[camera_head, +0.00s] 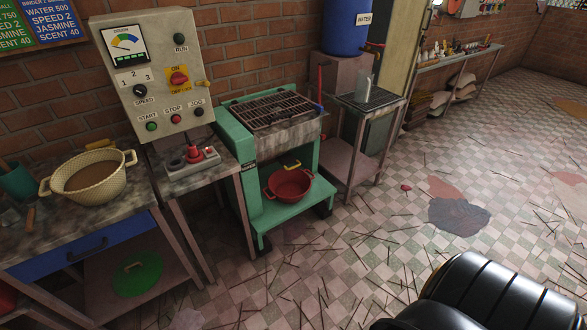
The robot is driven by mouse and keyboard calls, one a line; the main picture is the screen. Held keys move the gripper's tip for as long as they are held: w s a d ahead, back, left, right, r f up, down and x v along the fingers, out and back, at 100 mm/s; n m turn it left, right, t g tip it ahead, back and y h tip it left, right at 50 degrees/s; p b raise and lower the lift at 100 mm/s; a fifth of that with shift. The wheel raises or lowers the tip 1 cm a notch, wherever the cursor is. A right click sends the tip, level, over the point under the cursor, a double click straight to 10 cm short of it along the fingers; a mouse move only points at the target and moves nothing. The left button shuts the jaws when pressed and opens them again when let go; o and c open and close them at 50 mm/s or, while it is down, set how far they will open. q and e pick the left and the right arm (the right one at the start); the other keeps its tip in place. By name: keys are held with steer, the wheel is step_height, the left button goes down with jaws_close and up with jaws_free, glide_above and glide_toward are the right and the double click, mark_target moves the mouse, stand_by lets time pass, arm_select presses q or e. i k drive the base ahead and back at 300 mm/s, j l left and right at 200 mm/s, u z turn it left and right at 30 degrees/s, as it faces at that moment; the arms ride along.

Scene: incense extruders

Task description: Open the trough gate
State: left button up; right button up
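A green machine (241,146) stands against the brick wall, with a dark slatted grate (272,110) on top and a grey stained front panel (285,143) below it. A blue handle (318,107) sits at the right end of the grate. A yellow handle (292,165) shows under the panel, above a red two-handled basin (289,184) on the lower shelf. I cannot tell for sure which part is the trough gate, or whether it is open. Neither of my grippers is in view.
A control box (155,75) with dial and buttons stands left of the machine. A table (60,215) at left holds a cream basket (90,175). A small stand (370,101) is at right, near a blue water barrel (349,28). Thin sticks litter the tiled floor (380,225).

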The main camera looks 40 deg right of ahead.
mark_target(286, 159)
steer(key=i+l, duration=0.25)
steer(key=l, duration=0.15)
steer(key=i+l, duration=0.2)
steer(key=l, duration=0.2)
steer(key=i+l, duration=0.25)
steer(key=l, duration=0.15)
steer(key=i+l, duration=0.25)
steer(key=l, duration=0.15)
steer(key=i+l, duration=0.25)
steer(key=l, duration=0.2)
steer(key=i+l, duration=0.2)
steer(key=l, duration=0.2)
steer(key=i+l, duration=0.25)
steer(key=l, duration=0.15)
steer(key=i+l, duration=0.25)
steer(key=l, duration=0.15)
